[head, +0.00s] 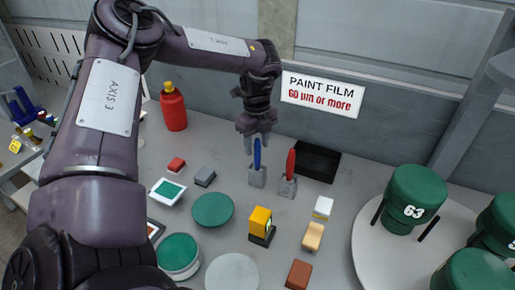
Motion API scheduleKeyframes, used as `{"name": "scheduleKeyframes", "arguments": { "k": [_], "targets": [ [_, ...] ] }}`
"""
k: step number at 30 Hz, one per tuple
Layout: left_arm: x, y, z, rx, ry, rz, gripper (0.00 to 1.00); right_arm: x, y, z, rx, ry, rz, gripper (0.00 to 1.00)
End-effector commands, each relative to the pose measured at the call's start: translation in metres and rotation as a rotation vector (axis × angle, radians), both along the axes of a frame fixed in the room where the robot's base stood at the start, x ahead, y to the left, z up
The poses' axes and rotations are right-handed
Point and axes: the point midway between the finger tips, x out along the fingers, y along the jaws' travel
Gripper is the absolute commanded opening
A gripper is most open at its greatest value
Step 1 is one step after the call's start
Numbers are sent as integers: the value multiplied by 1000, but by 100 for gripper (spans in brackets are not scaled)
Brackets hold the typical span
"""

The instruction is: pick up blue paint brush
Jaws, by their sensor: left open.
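The blue paint brush (257,155) stands upright in a small grey holder (257,177) near the back middle of the table. My left gripper (257,141) is at the top of the blue handle, pointing down. Its jaws are open; whether the handle is between the fingers or behind them is hard to tell. A red brush (291,162) stands in a similar grey holder (288,187) just to the right. My right gripper is not in view.
A red bottle (173,108) stands at the back left and a black tray (317,161) at the back right. Green discs, small blocks and a yellow item (260,221) sit in front. Green cylinders (412,198) stand on a round white table at right.

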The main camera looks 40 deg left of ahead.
Motion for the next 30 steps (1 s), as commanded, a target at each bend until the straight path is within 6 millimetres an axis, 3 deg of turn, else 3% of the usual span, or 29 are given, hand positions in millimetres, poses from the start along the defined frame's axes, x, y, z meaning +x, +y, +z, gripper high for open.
{"name": "scheduleKeyframes", "arguments": {
  "k": [4, 10, 21, 30],
  "targets": [
    [0, 0, -11, 0, -1, 1, 45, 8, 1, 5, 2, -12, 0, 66],
    [0, 0, -12, 0, -2, 1, 45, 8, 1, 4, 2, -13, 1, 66],
    [0, 0, -12, 0, -2, 1, 0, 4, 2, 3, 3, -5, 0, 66],
    [1, 0, -8, 0, -4, 0, 0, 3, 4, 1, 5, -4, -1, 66]
  ]
}}
